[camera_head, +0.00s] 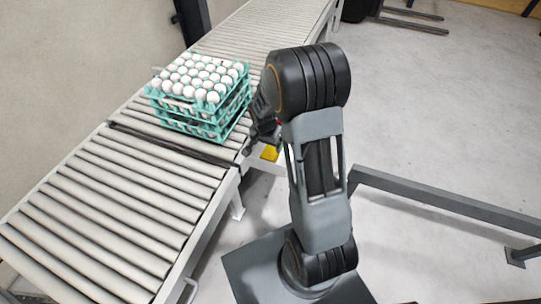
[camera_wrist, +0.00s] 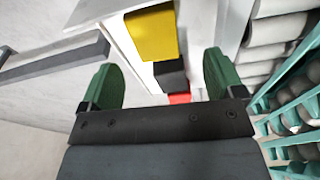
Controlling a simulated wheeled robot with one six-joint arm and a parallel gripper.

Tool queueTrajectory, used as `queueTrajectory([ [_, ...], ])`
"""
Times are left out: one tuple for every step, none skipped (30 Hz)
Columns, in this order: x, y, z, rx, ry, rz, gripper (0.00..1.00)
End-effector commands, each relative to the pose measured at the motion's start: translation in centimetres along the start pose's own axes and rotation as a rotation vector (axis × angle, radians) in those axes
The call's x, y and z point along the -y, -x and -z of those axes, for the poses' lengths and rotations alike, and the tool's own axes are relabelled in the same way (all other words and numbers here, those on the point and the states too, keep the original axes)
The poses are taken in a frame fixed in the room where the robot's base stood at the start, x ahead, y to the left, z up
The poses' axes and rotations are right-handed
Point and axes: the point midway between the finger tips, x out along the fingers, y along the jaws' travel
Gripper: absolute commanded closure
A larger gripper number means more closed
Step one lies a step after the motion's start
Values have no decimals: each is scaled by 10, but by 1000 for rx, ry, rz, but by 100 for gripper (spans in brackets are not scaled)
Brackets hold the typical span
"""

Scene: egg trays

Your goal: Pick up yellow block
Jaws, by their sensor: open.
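The yellow block (camera_wrist: 152,36) shows in the wrist view at the top middle, beyond and between my fingertips. It lies on a white surface beside the conveyor, in line with a black block (camera_wrist: 170,75) and a red block (camera_wrist: 180,98). In the head view the yellow block (camera_head: 269,153) shows small beside my arm, partly hidden. My gripper (camera_wrist: 162,78) is open, with its two green fingers apart and nothing held between them. In the head view my gripper (camera_head: 258,128) is dark and partly hidden by my arm.
Stacked teal egg trays (camera_head: 222,131) with white eggs stand on the roller conveyor (camera_head: 110,200), left of my gripper. They show at the right edge of the wrist view. A grey rail (camera_head: 450,204) runs over the floor at right. Open floor lies beyond it.

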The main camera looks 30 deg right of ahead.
Motion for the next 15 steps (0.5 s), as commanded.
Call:
queueTrajectory([
  [-1, -9, 0, 3, -1, -2, 13],
  [-1, -13, 0, 3, -1, -2, 13],
  [-1, -18, 0, 1, -1, -1, 13],
  [-1, -22, 0, 1, 0, -2, 13],
  [-1, -25, 0, 1, 0, -2, 13],
  [-1, -28, 0, 0, 0, -1, 13],
  [-1, -30, 0, 0, 0, 0, 13],
  [-1, -32, 0, 0, 0, 0, 13],
  [-1, -33, 0, 0, 0, 0, 13],
  [-1, -34, 0, 0, 0, 0, 13],
  [-1, -35, 0, 0, 0, 0, 13],
  [-1, -37, 0, 0, 0, 0, 13],
  [-2, -39, 0, 1, 0, 0, 13],
  [-2, -42, 0, 2, 0, -1, 13],
  [-4, -47, 0, 3, 0, -2, 13],
])
